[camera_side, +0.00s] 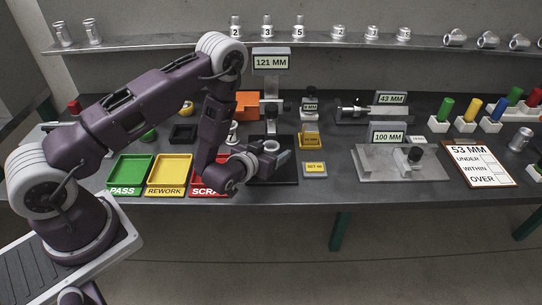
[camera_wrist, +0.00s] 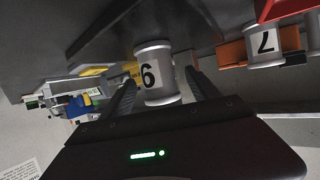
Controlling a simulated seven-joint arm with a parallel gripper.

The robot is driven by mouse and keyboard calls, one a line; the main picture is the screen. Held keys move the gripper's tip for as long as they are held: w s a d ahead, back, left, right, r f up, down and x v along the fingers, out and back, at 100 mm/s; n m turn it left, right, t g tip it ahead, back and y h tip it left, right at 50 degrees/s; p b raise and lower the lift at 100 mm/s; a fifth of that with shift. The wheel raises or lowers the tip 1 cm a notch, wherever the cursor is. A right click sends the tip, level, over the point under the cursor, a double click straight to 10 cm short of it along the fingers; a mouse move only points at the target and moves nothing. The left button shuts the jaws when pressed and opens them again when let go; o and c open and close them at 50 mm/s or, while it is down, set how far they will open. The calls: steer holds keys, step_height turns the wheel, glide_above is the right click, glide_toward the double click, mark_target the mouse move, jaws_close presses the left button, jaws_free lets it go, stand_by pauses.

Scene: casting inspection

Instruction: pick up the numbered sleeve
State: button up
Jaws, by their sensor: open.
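In the wrist view a pale grey flanged sleeve (camera_wrist: 152,60) with a black numeral, which reads as 6 or 9, stands between the two fingers of my gripper (camera_wrist: 160,82). The fingers are open, one on each side of it; I cannot tell whether either touches it. In the side view my gripper (camera_side: 268,155) is low over the dark plate (camera_side: 288,176) below the 121 MM display. A pale ring, likely the sleeve's top, shows at the fingers; the rest of the sleeve is hidden there.
A second sleeve (camera_wrist: 265,45) marked 7 stands by an orange block in the wrist view. Green PASS (camera_side: 130,171), yellow REWORK (camera_side: 170,171) and red SCRAP trays lie left of my gripper. The 121 MM display (camera_side: 271,61) stands behind. A SET 40 block (camera_side: 315,169) is right.

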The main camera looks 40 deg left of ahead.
steer(key=x, duration=0.3)
steer(key=shift+r, duration=0.1)
jaws_close()
